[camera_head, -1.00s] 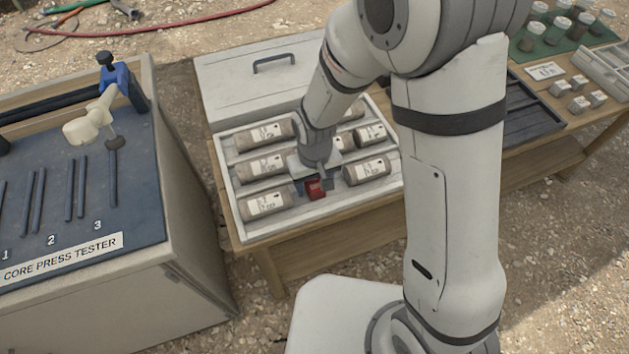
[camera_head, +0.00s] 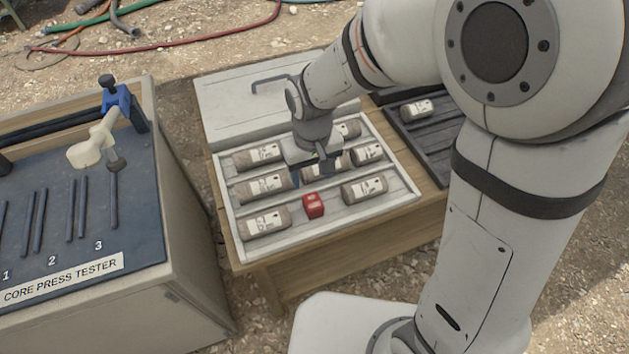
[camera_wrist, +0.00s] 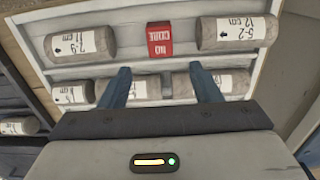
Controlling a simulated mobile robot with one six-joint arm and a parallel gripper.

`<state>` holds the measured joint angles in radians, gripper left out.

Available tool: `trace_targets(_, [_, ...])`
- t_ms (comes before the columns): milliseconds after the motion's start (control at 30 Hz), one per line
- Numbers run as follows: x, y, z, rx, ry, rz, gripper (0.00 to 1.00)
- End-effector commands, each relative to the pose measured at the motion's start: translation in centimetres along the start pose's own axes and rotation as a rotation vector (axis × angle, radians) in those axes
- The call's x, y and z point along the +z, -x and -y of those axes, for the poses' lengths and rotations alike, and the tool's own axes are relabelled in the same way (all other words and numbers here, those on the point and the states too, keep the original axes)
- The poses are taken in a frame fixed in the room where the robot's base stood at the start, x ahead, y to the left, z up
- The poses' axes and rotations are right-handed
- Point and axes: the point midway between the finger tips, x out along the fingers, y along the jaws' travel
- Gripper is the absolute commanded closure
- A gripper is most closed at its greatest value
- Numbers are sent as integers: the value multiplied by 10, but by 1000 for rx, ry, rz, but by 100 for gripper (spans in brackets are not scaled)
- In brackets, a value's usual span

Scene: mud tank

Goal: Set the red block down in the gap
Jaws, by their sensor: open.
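The red block (camera_head: 313,206) stands in the nearest row of the white core tray (camera_head: 330,232), in the gap between two core pieces, apart from both. It also shows in the wrist view (camera_wrist: 159,40), with "NO CORE" lettering on it. One labelled core (camera_head: 266,222) lies to its left and another core (camera_head: 364,189) to its right. My gripper (camera_head: 312,176) is open and empty above the middle row, behind the block. In the wrist view its two blue fingers (camera_wrist: 164,85) are spread wide, with the block beyond their tips.
The tray's raised lid (camera_head: 235,110) stands behind it. The core press tester (camera_head: 80,200) is on the left. A dark rack (camera_head: 428,135) with one core (camera_head: 416,109) lies to the right. Other cores fill the middle and back rows. Hoses lie on the gravel behind.

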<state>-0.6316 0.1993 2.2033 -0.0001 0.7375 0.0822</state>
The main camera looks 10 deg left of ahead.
Motion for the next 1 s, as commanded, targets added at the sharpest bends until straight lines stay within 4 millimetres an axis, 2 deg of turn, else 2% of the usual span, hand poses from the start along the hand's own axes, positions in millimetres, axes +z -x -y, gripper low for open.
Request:
trace_targets(267, [1,7,-2,0,-3,-1,42])
trace_targets(367, [7,17,-16,-1,-35,-14,42])
trace_targets(433, [17,30,-36,-1,-82,-33,42])
trace_targets(567, [52,62,-84,5,-207,-82,42])
trace_targets(700, [103,89,-127,20,-350,-134,42])
trace_targets(833, [145,104,-148,38,-454,-172,42])
trace_targets(1000, [177,111,-159,54,-533,-196,42])
